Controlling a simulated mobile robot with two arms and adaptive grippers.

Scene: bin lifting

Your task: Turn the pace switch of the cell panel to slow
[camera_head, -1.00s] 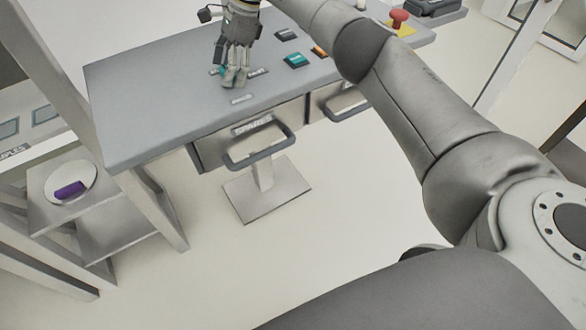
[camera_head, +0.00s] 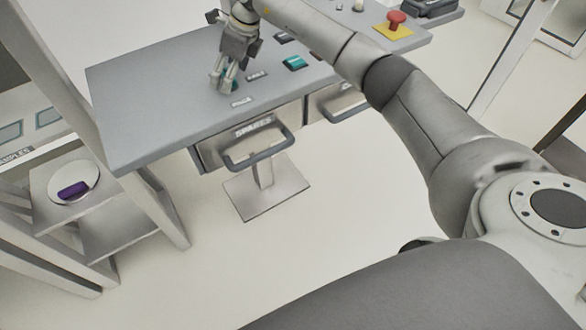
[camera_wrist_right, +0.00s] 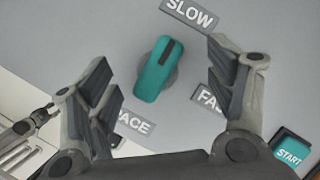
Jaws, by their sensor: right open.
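The pace switch is a teal knob (camera_wrist_right: 158,70) on the grey panel (camera_head: 150,100). In the right wrist view its dark pointer line is at the upper end and points toward the SLOW label (camera_wrist_right: 188,13). The FAST label (camera_wrist_right: 209,98) is to its lower right, partly hidden by a finger. The PACE label (camera_wrist_right: 133,123) is below it. My right gripper (camera_wrist_right: 155,85) is open, with its fingers on either side of the knob in that view, visibly apart from it. In the head view the right gripper (camera_head: 223,86) is tilted over the switch and partly hides it. My left gripper is not in view.
A teal START button (camera_wrist_right: 289,152) sits near the switch, and a red mushroom button (camera_head: 396,20) on a yellow base is farther right. A drawer handle (camera_head: 258,150) juts from the panel's front. A white plate with a purple item (camera_head: 73,190) is at the left.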

